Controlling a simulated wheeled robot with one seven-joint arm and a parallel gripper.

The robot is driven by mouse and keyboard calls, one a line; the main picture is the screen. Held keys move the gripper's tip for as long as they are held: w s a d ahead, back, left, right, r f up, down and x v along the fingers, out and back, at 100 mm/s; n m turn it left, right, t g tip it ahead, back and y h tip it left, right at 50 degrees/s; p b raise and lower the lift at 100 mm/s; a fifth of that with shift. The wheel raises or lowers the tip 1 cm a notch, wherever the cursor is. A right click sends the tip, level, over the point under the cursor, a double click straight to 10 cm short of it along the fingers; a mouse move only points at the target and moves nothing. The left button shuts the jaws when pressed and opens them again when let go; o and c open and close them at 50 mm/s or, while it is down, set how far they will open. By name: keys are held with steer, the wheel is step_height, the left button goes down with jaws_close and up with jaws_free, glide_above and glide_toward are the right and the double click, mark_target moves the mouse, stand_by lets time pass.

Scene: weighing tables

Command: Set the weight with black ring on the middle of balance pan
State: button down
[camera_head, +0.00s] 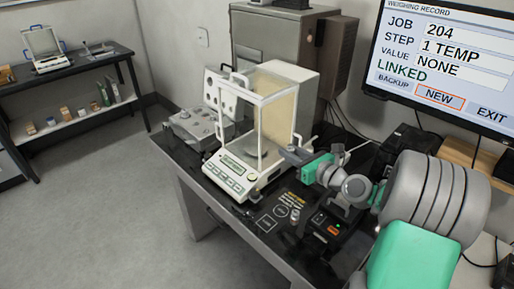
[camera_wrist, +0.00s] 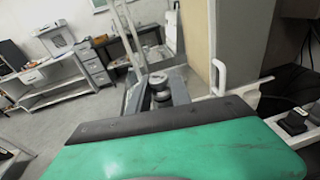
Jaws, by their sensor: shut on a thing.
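The balance (camera_head: 258,125) is a white instrument with a clear glass chamber and a green-lit front panel, standing on the black table. My gripper (camera_head: 288,155) reaches to the right side of the chamber. In the wrist view, my gripper (camera_wrist: 162,98) is shut on a small metal weight (camera_wrist: 160,84), held beyond the green gripper body. A dark band shows around the weight, but it is small and partly hidden by the fingers. I cannot tell how far inside the chamber the weight is.
A small metal piece (camera_head: 295,215) stands on the black table (camera_head: 225,215) in front of the balance, beside printed markings. A grey case (camera_head: 190,128) with an open lid is left of the balance. A monitor (camera_head: 440,65) hangs at right. Floor at left is clear.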

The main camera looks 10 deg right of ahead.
steer(key=w+d+n+g+y, duration=0.1)
steer(key=w+d+n+y, duration=0.1)
steer(key=d, duration=0.2)
steer(key=shift+h, duration=0.3)
steer(key=x, duration=0.6)
steer(key=p+x, duration=0.1)
steer(key=x, duration=1.2)
steer(key=shift+w+a+p, duration=0.15)
steer(key=shift+a+p, duration=0.25)
steer(key=shift+a, duration=0.05)
step_height(320, 180, down, 4)
steer(key=shift+f+p, duration=0.1)
steer(key=shift+p, duration=0.2)
steer(key=shift+w+f, duration=0.2)
steer(key=shift+f, duration=0.2)
steer(key=c, duration=1.2)
jaws_free()
steer(key=shift+r, duration=0.15)
steer(key=b+v, duration=0.1)
steer(key=v, duration=1.1)
steer(key=shift+r, duration=0.1)
